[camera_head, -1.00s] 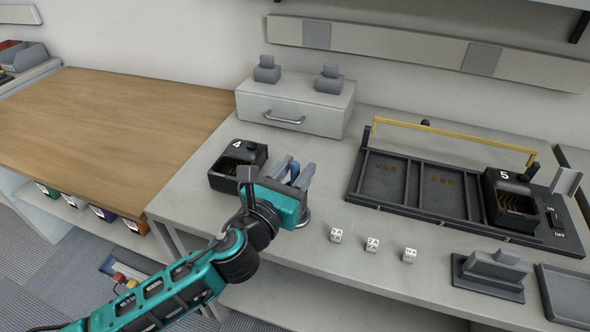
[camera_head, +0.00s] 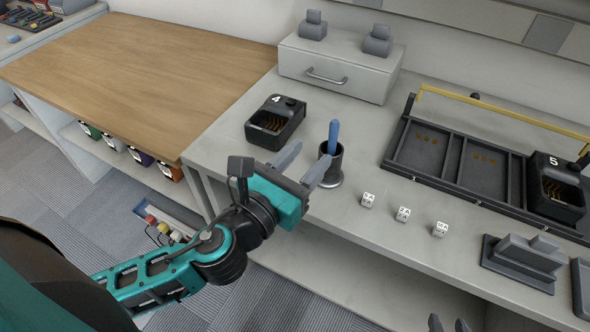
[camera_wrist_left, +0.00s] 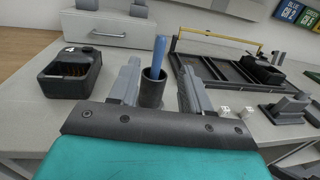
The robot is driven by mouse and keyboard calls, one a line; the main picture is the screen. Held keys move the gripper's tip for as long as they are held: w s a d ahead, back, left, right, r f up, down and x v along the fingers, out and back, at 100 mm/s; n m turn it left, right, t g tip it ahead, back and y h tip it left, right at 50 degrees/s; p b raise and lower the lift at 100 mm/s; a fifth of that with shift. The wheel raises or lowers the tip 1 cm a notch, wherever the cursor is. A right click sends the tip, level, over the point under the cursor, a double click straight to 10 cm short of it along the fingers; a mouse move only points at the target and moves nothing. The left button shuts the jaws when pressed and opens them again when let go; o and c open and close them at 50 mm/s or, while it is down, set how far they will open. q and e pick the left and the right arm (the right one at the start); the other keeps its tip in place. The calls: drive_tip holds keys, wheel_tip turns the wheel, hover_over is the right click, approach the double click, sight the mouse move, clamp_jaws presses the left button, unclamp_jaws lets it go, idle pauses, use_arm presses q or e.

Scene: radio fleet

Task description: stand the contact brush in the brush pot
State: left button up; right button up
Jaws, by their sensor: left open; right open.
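The contact brush (camera_head: 334,136) stands nearly upright in the dark round brush pot (camera_head: 331,167), its blue handle sticking out of the top; its lower end is hidden inside. The pot is on the grey bench near the front edge. In the left wrist view the brush (camera_wrist_left: 159,56) and pot (camera_wrist_left: 152,93) show between and beyond my finger lines. My left gripper (camera_head: 306,163) is open and empty, just left and in front of the pot; it also shows in the left wrist view (camera_wrist_left: 160,82). My right gripper (camera_head: 448,325) is open, with only its tips showing at the bottom edge.
A black charger marked 4 (camera_head: 275,123) sits behind left of the pot. Several small white cubes (camera_head: 403,214) lie to the right. A compartmented black tray (camera_head: 431,155) and charger 5 (camera_head: 555,188) are further right. A drawer box (camera_head: 336,70) stands behind.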

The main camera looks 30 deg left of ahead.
use_arm(q)
drive_tip(key=s, duration=0.2)
drive_tip(key=shift+s+a, duration=0.2)
drive_tip(key=shift+s, duration=0.15)
